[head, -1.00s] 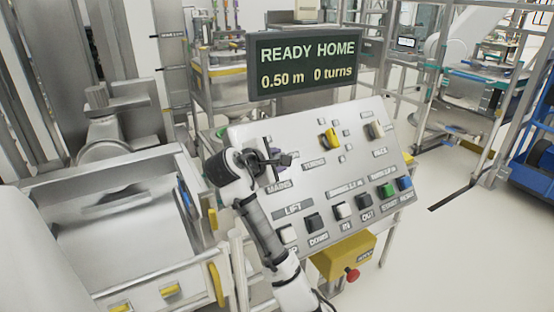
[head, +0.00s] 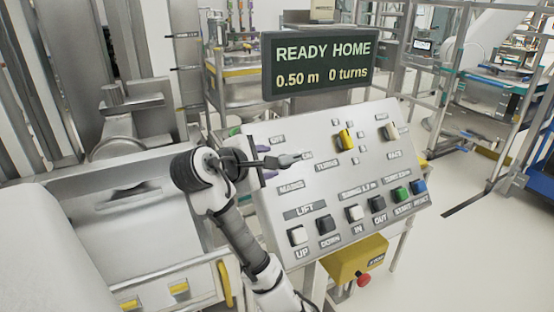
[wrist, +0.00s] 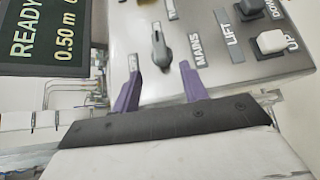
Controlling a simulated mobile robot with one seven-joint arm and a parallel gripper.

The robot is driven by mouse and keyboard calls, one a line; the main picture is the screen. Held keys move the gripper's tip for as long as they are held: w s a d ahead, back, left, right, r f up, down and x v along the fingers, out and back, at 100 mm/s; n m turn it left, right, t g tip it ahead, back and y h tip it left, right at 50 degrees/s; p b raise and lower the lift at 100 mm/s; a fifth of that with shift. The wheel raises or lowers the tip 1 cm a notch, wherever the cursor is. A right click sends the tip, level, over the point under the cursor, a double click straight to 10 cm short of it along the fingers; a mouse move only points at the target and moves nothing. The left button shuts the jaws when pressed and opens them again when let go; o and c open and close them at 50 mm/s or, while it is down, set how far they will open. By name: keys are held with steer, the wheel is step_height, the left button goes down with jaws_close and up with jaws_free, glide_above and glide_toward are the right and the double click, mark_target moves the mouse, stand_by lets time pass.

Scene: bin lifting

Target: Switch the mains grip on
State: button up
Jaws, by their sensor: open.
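The mains grip is a dark grey lever knob (wrist: 158,47) on the sloped panel, beside the MAINS label, in the wrist view. In the head view the grip (head: 284,160) shows just above the MAINS label. My gripper (wrist: 159,66) has two purple fingers, open and apart, one on each side of the grip's near end in the wrist picture. I cannot tell how deep the fingers reach or whether they touch it. In the head view my gripper (head: 266,161) comes in from the panel's left, partly hidden by my dark wrist. Which setting the grip points to is unclear.
A display (head: 318,62) above reads READY HOME, 0.50 m, 0 turns. A yellow box with a red button (head: 364,280) sits below. A metal bin stands left.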

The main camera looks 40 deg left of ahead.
steer(key=shift+p+v, duration=0.35)
steer(key=shift+v, duration=1.15)
